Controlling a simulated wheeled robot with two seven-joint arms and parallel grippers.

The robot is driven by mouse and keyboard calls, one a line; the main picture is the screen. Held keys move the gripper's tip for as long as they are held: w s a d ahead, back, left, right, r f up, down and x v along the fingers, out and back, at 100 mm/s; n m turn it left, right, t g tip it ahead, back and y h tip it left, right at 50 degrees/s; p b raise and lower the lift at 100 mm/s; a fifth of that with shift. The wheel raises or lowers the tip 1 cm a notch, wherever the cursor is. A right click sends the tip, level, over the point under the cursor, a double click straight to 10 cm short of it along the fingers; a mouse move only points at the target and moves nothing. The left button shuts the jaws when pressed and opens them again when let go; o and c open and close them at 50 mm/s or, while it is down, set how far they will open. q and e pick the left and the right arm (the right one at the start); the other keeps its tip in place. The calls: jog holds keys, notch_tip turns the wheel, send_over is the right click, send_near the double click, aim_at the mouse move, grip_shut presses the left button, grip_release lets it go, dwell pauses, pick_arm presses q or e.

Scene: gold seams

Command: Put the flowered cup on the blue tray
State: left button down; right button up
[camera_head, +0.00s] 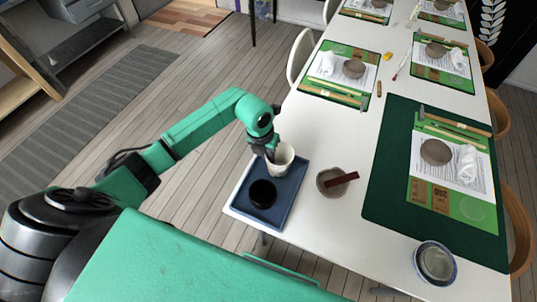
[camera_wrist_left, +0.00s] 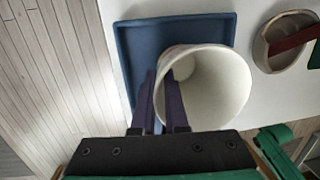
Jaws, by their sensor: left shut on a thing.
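A cream-white cup (camera_head: 284,158) is held by my left gripper (camera_head: 271,152) at the blue tray's far end. No flowers can be made out on it at this size. In the left wrist view, the fingers (camera_wrist_left: 160,105) are shut on the near left wall of the cup (camera_wrist_left: 232,85), whose open mouth faces the camera. The blue tray (camera_head: 284,206) lies on the table's near left corner; it also shows in the left wrist view (camera_wrist_left: 150,40) behind the cup. Whether the cup's base touches the tray is hidden. My right gripper is out of view.
A black round bowl (camera_head: 263,193) sits on the tray's near half. Right of the tray is a grey-brown dish (camera_head: 330,184) with a dark red stick across it. A blue-rimmed round vessel (camera_head: 435,262) stands near the front edge. A dark green mat (camera_head: 385,190) carries a place setting.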

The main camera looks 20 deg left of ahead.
pick_arm(q)
jog(key=c, duration=1.3)
grip_release()
jog(key=shift+f, duration=0.15)
jog(key=o, duration=0.4)
jog(key=shift+c, duration=0.2)
jog(key=shift+r, duration=0.7)
notch_tip(320, 180, up, 11)
jog(key=s+a+b, duration=0.1)
jog(key=b, duration=0.1)
jog(key=shift+s+a+b, duration=0.15)
jog(key=shift+a+b, duration=0.05)
jog(key=shift+b, duration=0.1)
